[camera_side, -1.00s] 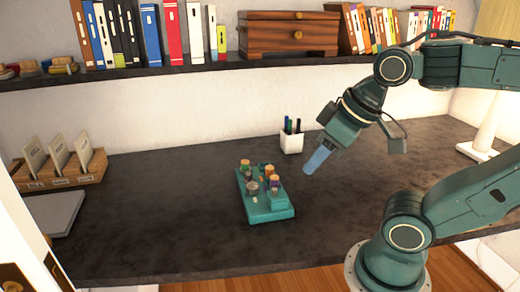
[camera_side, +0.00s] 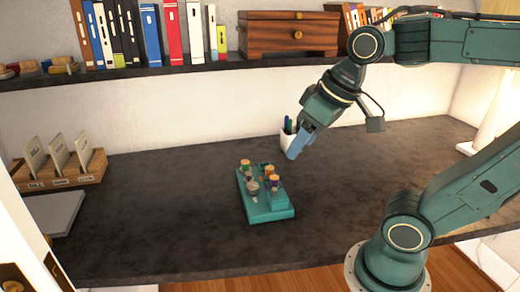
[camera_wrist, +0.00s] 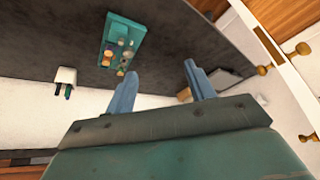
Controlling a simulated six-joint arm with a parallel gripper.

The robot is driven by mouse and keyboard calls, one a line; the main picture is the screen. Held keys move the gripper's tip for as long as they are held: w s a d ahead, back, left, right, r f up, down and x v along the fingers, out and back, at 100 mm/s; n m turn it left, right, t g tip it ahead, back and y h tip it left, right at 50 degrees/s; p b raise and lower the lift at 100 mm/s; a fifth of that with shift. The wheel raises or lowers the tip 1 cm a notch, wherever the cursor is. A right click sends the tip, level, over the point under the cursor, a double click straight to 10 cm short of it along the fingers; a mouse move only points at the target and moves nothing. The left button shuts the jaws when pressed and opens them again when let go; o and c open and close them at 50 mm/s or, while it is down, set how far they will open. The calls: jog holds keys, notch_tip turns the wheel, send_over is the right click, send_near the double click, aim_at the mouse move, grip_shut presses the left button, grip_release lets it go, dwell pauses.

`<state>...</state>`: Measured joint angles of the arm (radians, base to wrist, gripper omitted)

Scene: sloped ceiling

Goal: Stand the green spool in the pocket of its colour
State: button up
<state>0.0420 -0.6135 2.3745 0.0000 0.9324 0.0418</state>
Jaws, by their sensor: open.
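The green spool (camera_side: 245,164), with a pale wooden top, is at the back left corner of the teal block (camera_side: 256,212) in the side view. The block also shows in the wrist view (camera_wrist: 134,33), where its pieces are too small to tell apart. I cannot make out the pocket colours. My gripper (camera_side: 291,157) is open and empty, above and to the right of the block in the side view. In the wrist view its two blue fingers (camera_wrist: 160,70) are spread apart with nothing between them.
An orange spool (camera_side: 269,170), a purple spool (camera_side: 274,181) and a grey piece (camera_side: 253,187) crowd the block. A white pen cup (camera_side: 286,144) is partly behind my gripper. A wooden card rack (camera_side: 60,180) stands far left. The dark desk (camera_side: 160,215) around the block is mostly clear.

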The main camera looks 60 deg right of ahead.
jog(key=w+d+r+m+g, duration=0.25)
jog(key=w+d, duration=0.25)
jog(key=w, duration=0.6)
jog(key=m+g, duration=0.3)
jog(key=m, duration=0.4)
send_over(244, 161)
notch_tip(244, 161, down, 16)
jog(key=shift+s, duration=0.15)
jog(key=shift+f, duration=0.1)
jog(key=shift+f, duration=4.2)
